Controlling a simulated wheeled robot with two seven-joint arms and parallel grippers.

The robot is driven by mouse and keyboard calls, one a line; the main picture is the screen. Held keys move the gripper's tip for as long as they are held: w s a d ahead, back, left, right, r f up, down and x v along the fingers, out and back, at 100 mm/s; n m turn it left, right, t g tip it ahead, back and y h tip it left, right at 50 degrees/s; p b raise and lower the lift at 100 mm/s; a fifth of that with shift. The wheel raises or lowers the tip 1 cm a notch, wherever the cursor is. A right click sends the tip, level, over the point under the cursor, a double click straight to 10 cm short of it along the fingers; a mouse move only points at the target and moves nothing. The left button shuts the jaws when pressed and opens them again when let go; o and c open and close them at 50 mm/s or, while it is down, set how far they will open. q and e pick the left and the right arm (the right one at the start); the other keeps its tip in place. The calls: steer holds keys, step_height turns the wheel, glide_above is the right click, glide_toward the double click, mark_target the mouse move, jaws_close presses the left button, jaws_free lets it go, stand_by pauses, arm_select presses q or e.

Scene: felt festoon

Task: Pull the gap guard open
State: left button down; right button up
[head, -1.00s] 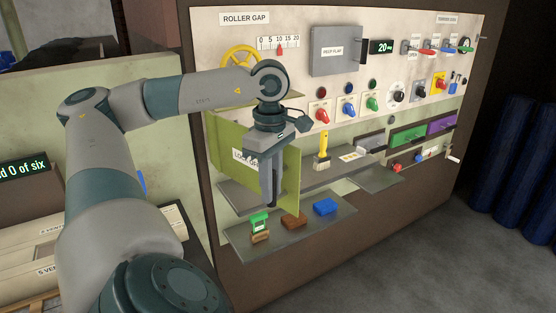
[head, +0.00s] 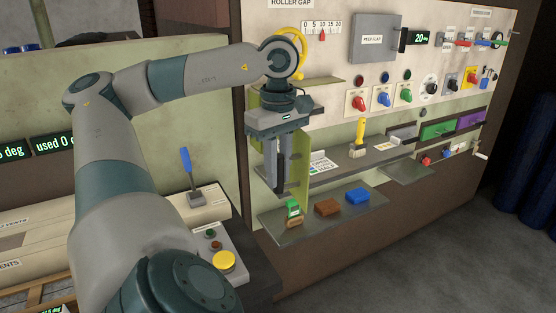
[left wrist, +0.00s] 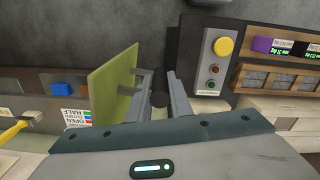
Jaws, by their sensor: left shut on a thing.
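The gap guard is an olive-green upright panel (head: 301,158) standing out from the front of the machine, seen nearly edge-on in the head view. In the left wrist view its broad face (left wrist: 112,80) is at left of centre, with short handle brackets reaching toward my fingers. My left gripper (head: 279,183) points down beside the guard and is shut on its handle. The fingers also show in the left wrist view (left wrist: 158,88), with a dark round handle end between them. Part of the handle is hidden by the fingers. My right gripper is out of view.
A yellow-handled brush (head: 360,138) stands on the shelf above. A console with a yellow button (head: 223,262) and a blue lever (head: 186,161) lie left.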

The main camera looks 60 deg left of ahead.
arm_select(q)
steer(key=c, duration=1.6)
jaws_free()
